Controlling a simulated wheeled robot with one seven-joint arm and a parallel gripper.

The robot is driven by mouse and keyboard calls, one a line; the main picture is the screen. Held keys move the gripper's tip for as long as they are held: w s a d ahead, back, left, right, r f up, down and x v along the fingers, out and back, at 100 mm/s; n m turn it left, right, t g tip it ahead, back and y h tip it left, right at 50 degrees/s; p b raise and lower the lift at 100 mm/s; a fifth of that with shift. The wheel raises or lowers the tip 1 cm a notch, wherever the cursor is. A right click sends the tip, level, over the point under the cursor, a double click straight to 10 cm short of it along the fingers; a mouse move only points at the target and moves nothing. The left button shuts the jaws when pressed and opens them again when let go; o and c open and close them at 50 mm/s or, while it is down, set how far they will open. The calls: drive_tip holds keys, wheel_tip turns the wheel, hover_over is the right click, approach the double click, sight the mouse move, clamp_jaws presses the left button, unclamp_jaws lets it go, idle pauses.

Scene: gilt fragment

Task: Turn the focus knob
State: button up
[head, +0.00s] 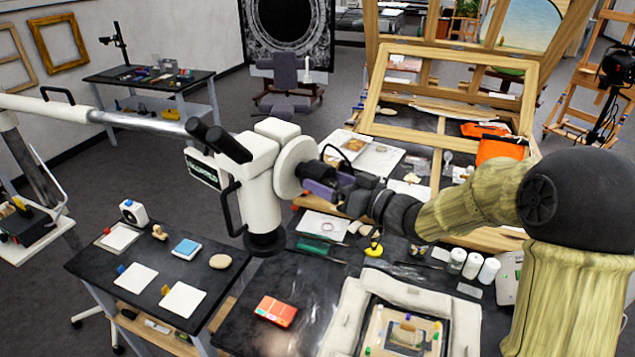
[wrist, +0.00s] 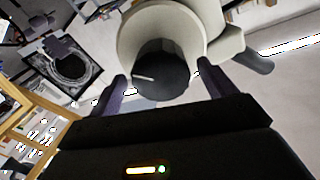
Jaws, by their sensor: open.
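The white microscope (head: 263,185) on its boom arm stands left of centre in the head view, with black eyepieces and a round white side housing. The focus knob (wrist: 160,78) is a dark round knob with a pale line on that housing, seen in the wrist view. My gripper (wrist: 162,84) is open, with one finger on each side of the knob. Whether either finger touches it I cannot tell. In the head view my gripper (head: 322,183) is beside the round housing, and the knob is largely hidden there by the fingers and wrist.
Below the microscope is a dark workbench (head: 240,315) with an orange box (head: 276,311) and a padded frame (head: 345,315). White bottles (head: 473,265) stand at the right. A wooden easel frame (head: 455,60) is behind my arm. The microscope's boom (head: 140,122) runs left.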

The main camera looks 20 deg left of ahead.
drive_tip(key=b+v, duration=0.3)
drive_tip(key=v, duration=1)
drive_tip(key=shift+b, duration=0.35)
drive_tip(key=shift+d, duration=0.1)
idle(0.5)
drive_tip(key=w+d+f+m+t+h+b, duration=0.15)
drive_tip(key=d+f+m+t+h, duration=0.25)
drive_tip(key=d+f+m+h, duration=0.7)
drive_tip(key=s+d+f+g+h, duration=0.3)
drive_tip(key=s+f+g, duration=0.1)
drive_tip(key=s, duration=0.4)
drive_tip(key=s+d+f+g+h, duration=0.2)
drive_tip(key=s+d+f+g, duration=0.1)
drive_tip(key=s+f, duration=0.4)
drive_tip(key=shift+s+d+n+g+h, duration=0.4)
drive_tip(key=shift+s+d, duration=0.05)
drive_tip(key=shift+d, duration=0.1)
